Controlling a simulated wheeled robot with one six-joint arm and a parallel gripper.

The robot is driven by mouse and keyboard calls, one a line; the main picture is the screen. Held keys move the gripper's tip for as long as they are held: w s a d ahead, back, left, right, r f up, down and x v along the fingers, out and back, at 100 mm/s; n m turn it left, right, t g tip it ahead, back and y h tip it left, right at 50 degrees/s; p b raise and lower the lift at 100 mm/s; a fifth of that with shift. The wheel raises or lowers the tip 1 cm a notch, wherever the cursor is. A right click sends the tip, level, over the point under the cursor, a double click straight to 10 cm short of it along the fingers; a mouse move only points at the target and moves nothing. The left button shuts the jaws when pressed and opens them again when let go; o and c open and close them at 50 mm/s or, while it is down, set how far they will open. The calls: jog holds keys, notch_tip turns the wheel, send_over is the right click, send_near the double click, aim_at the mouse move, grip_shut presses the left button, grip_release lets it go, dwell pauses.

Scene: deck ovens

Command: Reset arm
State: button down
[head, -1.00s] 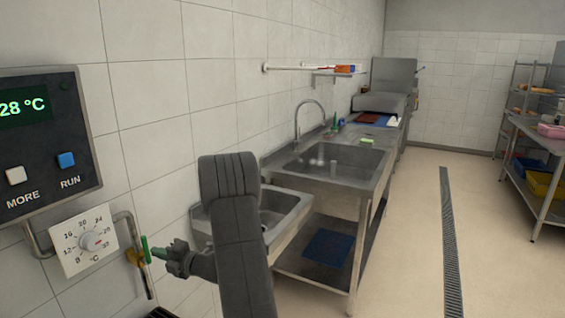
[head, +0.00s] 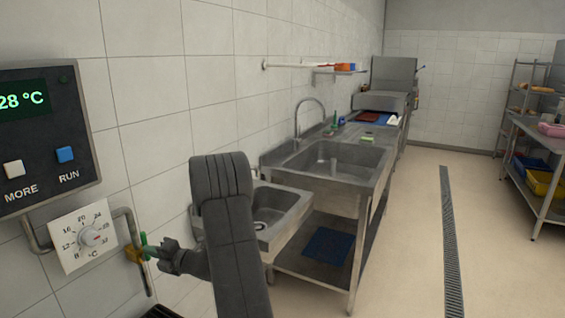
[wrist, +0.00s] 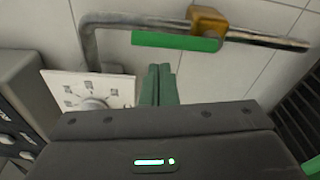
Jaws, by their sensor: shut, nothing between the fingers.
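My gripper (head: 153,252) is at the lower left of the head view, beside the pipe valve. Its green fingers (wrist: 158,85) are together and hold nothing. The valve's green handle (wrist: 178,41) lies along the pipe just beyond the fingertips in the wrist view, with a gap seeming to show between them. The brass valve body (head: 134,254) sits on the grey pipe (head: 130,222). My arm's dark links rise in the middle foreground and hide part of the small basin.
A white temperature dial (head: 92,238) and a dark control panel (head: 45,135) are on the wall at left. A small basin (head: 285,222) and a steel sink table (head: 335,180) stand ahead along the wall. Open floor (head: 410,250) lies to the right, with a drain grate (head: 449,240).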

jog(key=s+a+f+n+h+b, duration=0.1)
jog(key=a+f+n+b, duration=0.1)
jog(key=f+n+b, duration=0.2)
jog(key=s+a+f+n+t+h+b, duration=0.1)
jog(key=s+a+f+n+b, duration=0.1)
jog(key=n+b, duration=0.8)
jog(key=shift+s+a+f+b, duration=0.15)
jog(key=shift+a+f+b, duration=0.7)
jog(key=shift+f+b, duration=0.75)
jog(key=shift+r, duration=0.25)
